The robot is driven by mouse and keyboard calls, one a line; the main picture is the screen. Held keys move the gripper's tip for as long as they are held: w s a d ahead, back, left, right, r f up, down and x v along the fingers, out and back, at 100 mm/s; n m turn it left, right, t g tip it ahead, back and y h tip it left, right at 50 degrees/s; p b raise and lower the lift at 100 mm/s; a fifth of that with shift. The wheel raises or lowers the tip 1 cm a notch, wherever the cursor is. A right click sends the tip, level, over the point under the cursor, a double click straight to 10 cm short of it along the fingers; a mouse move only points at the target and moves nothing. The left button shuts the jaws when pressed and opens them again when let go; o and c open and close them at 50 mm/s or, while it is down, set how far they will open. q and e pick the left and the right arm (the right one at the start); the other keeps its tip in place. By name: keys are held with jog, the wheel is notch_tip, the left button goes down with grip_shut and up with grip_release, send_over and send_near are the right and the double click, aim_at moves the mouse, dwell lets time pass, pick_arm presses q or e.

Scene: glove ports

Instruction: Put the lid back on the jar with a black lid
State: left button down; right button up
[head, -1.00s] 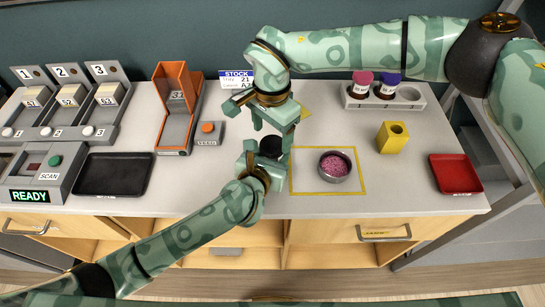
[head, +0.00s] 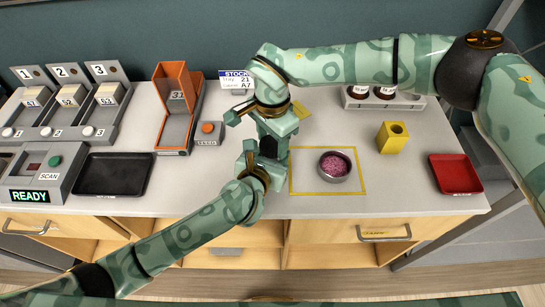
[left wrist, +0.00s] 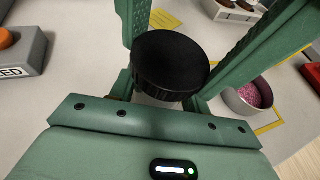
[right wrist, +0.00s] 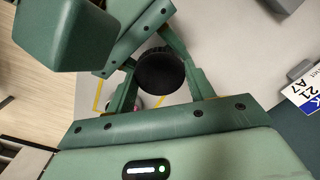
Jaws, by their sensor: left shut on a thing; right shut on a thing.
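The round black lid (left wrist: 170,62) is in the left wrist view, with a pale strip of the jar (left wrist: 160,97) just under it. I cannot tell whether the lid is fully seated. The lid also shows between the fingers in the right wrist view (right wrist: 160,70). My left gripper (head: 264,158) is shut on the jar from the front, above the counter. My right gripper (head: 272,138) comes down from above and behind, shut on the lid. The two grippers are close together and hide most of the jar and lid in the head view.
A grey dish of pink grains (head: 335,165) stands inside a yellow outline right of the grippers. A yellow block (head: 392,137), red tray (head: 455,173) and jar rack (head: 416,102) lie farther right. An orange-button box (head: 208,133) and black tray (head: 113,174) are left.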

jog(key=m, duration=0.2)
jog(key=shift+m, duration=0.3)
jog(key=o, duration=1.1)
jog(key=shift+c, duration=0.2)
jog(key=shift+r, duration=0.1)
jog(key=shift+r, duration=2.2)
jog(key=shift+c, duration=0.4)
